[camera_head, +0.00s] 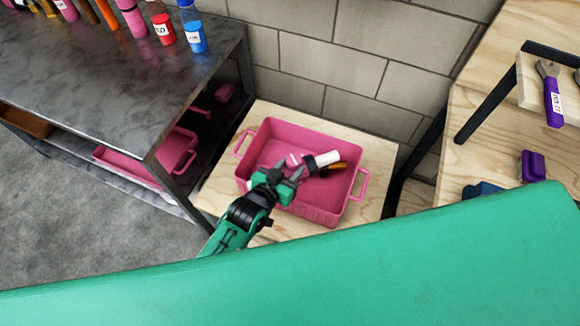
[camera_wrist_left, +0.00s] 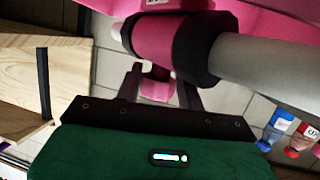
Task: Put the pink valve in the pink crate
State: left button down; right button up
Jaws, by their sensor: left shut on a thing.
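The pink crate (camera_head: 297,209) sits on a light wooden surface at the middle of the head view. The pink valve (camera_head: 293,161), with a black ring and a pale pipe end, shows over the inside of the crate. My left gripper (camera_head: 287,178) reaches over the crate's near side and is shut on the valve. In the left wrist view, the fingers (camera_wrist_left: 161,88) close around a narrow pink part of the valve (camera_wrist_left: 165,45). I cannot tell how far the valve is above the crate floor. My right gripper is not in view.
A brown-orange handled item (camera_head: 335,167) lies in the crate. A dark metal bench (camera_head: 110,70) with bottles stands left, with another pink bin (camera_head: 175,155) below. A wooden shelf (camera_head: 500,150) with purple tools stands right. A block wall (camera_head: 340,60) is behind.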

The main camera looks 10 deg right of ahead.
pick_arm(q)
jog(key=shift+r, duration=0.1)
jog(key=shift+f, duration=0.65)
jog(key=c, duration=0.9)
grip_release()
